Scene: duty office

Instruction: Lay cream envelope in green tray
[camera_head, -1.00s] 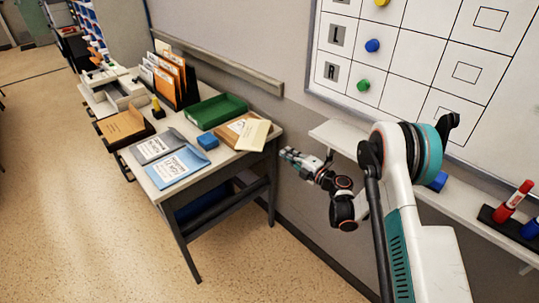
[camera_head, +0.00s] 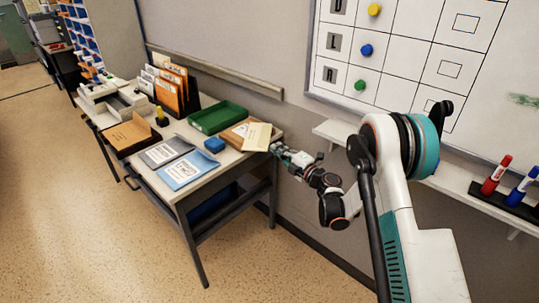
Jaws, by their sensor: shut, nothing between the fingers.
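The cream envelope (camera_head: 257,136) lies at the right end of the table, partly over a brown folder or box (camera_head: 236,133) and reaching the table's edge. The green tray (camera_head: 217,112) sits at the back of the table, just left of and behind the envelope; it looks empty. My gripper (camera_head: 276,149) is at the table's right edge, just right of and below the envelope. It is shut and holds nothing. I cannot tell whether its tips touch the envelope.
An orange file rack (camera_head: 172,88) stands behind. The wall ledge (camera_head: 340,132) and whiteboard (camera_head: 420,70) are close to my arm.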

